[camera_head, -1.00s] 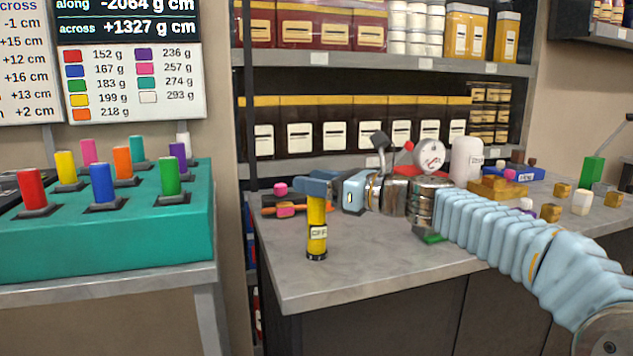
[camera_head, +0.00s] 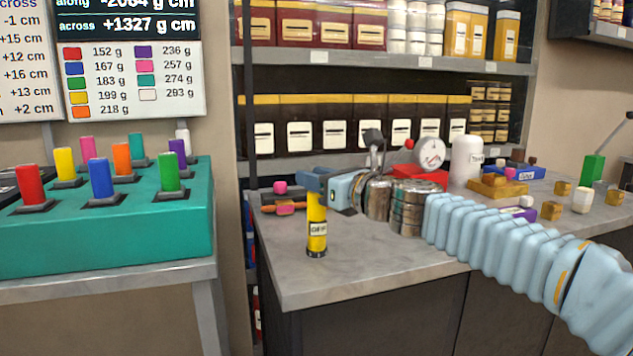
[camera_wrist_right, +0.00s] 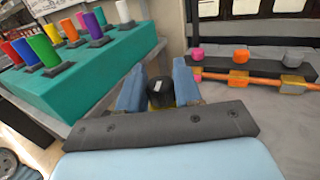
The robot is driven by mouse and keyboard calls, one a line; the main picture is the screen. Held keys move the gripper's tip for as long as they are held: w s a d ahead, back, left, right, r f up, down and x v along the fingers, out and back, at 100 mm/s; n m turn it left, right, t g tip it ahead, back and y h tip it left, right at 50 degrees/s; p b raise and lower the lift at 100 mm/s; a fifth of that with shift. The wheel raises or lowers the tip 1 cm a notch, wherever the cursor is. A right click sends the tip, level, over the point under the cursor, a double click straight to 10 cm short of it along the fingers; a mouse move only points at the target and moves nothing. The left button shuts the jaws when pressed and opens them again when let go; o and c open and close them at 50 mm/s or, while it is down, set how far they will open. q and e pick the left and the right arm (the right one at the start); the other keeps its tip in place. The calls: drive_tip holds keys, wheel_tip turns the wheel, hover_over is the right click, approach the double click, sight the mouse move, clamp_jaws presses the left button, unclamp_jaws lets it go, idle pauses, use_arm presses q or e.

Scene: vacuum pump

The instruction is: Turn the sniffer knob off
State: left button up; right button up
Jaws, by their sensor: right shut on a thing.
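The yellow sniffer (camera_head: 317,243) stands upright near the front left corner of the grey bench, with a white label that seems to read OFF and a dark base. My right gripper (camera_head: 313,182) is at its top, with the arm coming in from the right. In the right wrist view, a round black knob (camera_wrist_right: 160,92) with a small white mark sits between the blue fingers of my right gripper (camera_wrist_right: 159,88), which is shut on it. The fingers hide the knob in the head view. My left gripper is not in view.
A teal block with coloured pegs (camera_head: 105,235) stands on a separate table at left. A pink-knobbed bar (camera_head: 283,197) lies behind the sniffer. A gauge (camera_head: 430,153), a white bottle (camera_head: 467,158) and small blocks stand further back. The bench front is clear.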

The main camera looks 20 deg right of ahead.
drive_tip(key=shift+m+t+h+b, duration=0.5)
drive_tip(key=shift+m+t+h, duration=0.3)
drive_tip(key=shift+m+h, duration=1.2)
drive_tip(key=shift+n+h, duration=0.3)
drive_tip(key=shift+h, duration=0.2)
drive_tip(key=o, duration=1)
drive_tip(key=shift+c, duration=0.2)
drive_tip(key=s+d+p, duration=0.1)
drive_tip(key=s+d, duration=0.1)
drive_tip(key=s, duration=1.1)
drive_tip(key=shift+s+d+p, duration=0.2)
drive_tip(key=shift+s+p, duration=0.1)
drive_tip(key=shift+p, duration=0.05)
